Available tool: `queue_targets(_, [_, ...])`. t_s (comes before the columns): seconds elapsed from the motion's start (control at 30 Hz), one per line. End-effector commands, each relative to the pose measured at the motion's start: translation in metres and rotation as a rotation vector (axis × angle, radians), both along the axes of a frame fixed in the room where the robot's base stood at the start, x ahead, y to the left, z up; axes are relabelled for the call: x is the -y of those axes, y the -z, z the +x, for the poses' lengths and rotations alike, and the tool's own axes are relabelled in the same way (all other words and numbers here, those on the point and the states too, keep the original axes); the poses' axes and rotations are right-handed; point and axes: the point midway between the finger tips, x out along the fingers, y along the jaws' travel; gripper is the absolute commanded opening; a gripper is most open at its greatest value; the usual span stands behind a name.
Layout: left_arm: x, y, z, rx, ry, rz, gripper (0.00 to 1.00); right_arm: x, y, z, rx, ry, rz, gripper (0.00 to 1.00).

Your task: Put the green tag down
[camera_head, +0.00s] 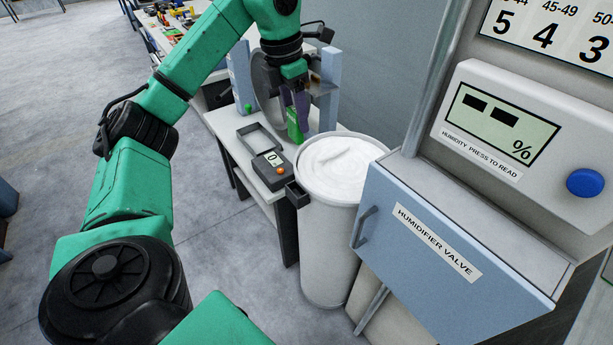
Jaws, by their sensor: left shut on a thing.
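The green tag (294,127) is a small bright green piece at the tips of my left gripper (296,112). The gripper points down and is shut on the tag. It is over the far part of a narrow light table (231,138), behind the white drum. Whether the tag touches the tabletop is hard to tell. My right gripper is out of view.
On the table are a grey frame (259,136) and a small box with a display and orange button (270,170). A round grey disc (266,90) stands behind. A drum of white material (329,235) and the humidifier valve cabinet (445,240) stand right.

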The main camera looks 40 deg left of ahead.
Motion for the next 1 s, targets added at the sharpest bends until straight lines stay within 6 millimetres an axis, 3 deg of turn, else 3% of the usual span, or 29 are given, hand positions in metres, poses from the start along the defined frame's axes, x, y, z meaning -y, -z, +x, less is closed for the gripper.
queue_targets(0.07, [-0.002, 0.002, -0.002, -0.002, -0.049, 0.000, 0.00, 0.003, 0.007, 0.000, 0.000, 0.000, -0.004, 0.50])
queue_targets(0.33, [-0.002, 0.091, -0.003, -0.008, -0.053, 0.000, 0.00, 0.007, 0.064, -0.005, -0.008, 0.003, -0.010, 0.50])
queue_targets(0.5, [-0.003, 0.135, -0.004, -0.009, -0.055, 0.003, 0.00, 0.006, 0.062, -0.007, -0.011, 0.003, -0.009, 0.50])
queue_targets(0.8, [-0.003, 0.187, -0.004, -0.007, -0.053, 0.001, 0.00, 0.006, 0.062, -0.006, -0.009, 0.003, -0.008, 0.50])
queue_targets(1.0, [-0.002, 0.194, -0.003, -0.001, -0.053, 0.001, 0.00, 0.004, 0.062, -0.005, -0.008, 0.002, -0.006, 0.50])
